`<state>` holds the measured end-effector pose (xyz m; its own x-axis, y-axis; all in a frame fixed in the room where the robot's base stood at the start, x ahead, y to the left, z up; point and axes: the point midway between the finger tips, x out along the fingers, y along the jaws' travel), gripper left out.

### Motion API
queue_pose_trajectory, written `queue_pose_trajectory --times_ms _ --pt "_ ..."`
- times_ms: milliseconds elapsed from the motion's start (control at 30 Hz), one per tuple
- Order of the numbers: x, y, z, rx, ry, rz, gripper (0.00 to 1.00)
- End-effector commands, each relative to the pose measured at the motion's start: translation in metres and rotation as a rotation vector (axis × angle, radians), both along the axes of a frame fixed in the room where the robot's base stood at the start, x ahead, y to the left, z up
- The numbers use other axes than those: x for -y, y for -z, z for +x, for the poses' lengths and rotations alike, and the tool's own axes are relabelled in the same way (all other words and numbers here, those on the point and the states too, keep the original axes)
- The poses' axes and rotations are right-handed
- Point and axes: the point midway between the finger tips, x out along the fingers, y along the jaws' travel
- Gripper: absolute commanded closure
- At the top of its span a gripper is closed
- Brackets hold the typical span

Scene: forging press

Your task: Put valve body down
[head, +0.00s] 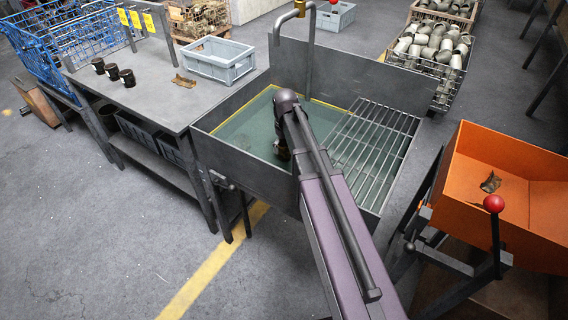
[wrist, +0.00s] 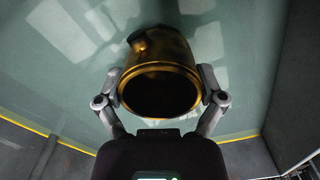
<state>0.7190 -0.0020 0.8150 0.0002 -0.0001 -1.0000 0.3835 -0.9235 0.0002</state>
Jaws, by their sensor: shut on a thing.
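A brassy, dark-mouthed cylindrical valve body (wrist: 160,52) sits between the two fingers of my gripper (wrist: 163,88) in the wrist view. The fingers are shut on its sides, and its open end faces the camera. In the head view my gripper (head: 281,148) hangs over the green-liquid basin of the wash tank (head: 240,162), left of the bar rack (head: 375,140). My arm hides most of the gripper and valve body there. Whether the valve body touches the liquid or the basin floor I cannot tell.
Left of the tank, a grey bench (head: 150,97) holds three dark cups (head: 112,72), a brown piece (head: 183,80) and a grey crate (head: 222,62). A tap (head: 308,50) rises behind the basin. An orange bin (head: 510,195) stands right, a basket of metal parts (head: 432,48) behind.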

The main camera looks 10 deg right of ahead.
Motion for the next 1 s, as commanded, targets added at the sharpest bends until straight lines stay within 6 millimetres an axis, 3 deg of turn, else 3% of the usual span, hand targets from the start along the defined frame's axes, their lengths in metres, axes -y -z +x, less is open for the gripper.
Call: queue_pose_trajectory --times_ms 100,400,1000 --pt "0.0 0.017 0.0 0.0 0.0 0.0 0.73" --pt "0.0 0.039 0.0 0.0 0.0 0.0 0.73" --pt "0.0 0.044 0.0 0.0 0.0 0.0 0.73"
